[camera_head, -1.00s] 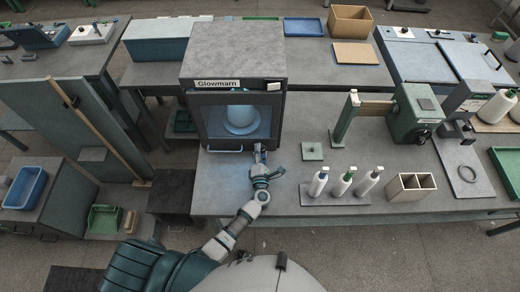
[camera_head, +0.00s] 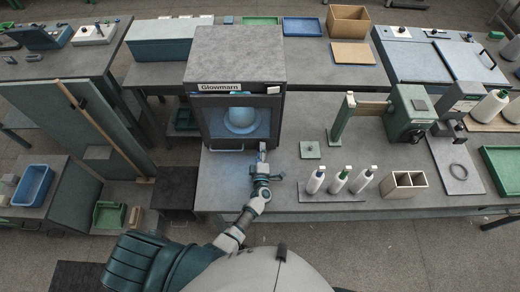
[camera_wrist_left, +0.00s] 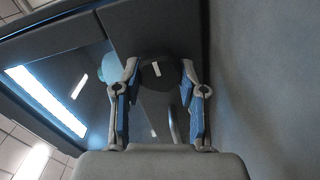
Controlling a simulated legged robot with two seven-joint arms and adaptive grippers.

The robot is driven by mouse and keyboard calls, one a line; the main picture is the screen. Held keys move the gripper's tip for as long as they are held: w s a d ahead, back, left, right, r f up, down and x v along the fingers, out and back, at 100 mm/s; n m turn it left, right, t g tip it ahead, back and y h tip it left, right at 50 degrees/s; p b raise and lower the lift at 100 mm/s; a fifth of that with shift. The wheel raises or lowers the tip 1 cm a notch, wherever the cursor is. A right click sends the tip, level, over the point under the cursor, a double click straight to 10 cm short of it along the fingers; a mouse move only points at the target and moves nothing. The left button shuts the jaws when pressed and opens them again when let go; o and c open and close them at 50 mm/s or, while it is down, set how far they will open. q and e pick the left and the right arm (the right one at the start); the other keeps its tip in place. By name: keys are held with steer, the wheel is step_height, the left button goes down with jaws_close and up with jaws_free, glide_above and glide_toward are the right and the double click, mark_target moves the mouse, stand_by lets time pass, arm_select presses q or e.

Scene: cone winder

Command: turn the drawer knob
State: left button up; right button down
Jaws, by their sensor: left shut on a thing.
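The Glowmarn cabinet (camera_head: 235,60) stands on the long grey table, with a lit window in its front. My left gripper (camera_head: 262,156) is at the lower right of the cabinet front. In the left wrist view a round dark knob (camera_wrist_left: 158,74) with a short white mark sits between the two blue-padded fingers of the gripper (camera_wrist_left: 160,92). The fingers are shut on the knob, one on each side. In the head view the knob is hidden by the gripper. My right gripper is not in view.
A pale bar handle (camera_head: 227,149) runs along the cabinet's lower front. Several white bottles (camera_head: 338,181) stand in a rack to the right, beside a divided wooden box (camera_head: 403,184). A small green plate (camera_head: 310,150) lies behind the bottles. The table left of my arm is clear.

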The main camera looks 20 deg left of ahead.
arm_select(q)
steer(key=shift+s+d+f+m, duration=0.1)
steer(key=shift+d+f+m, duration=0.15)
steer(key=shift+d+m, duration=0.05)
steer(key=o, duration=0.9)
steer(key=shift+c, duration=0.2)
steer(key=o, duration=0.3)
steer(key=shift+d, duration=0.1)
steer(key=v, duration=1)
steer(key=shift+s+d, duration=0.1)
steer(key=shift+s, duration=0.2)
steer(key=shift+s+d, duration=0.25)
steer(key=shift+s, duration=0.25)
steer(key=shift+a, duration=0.1)
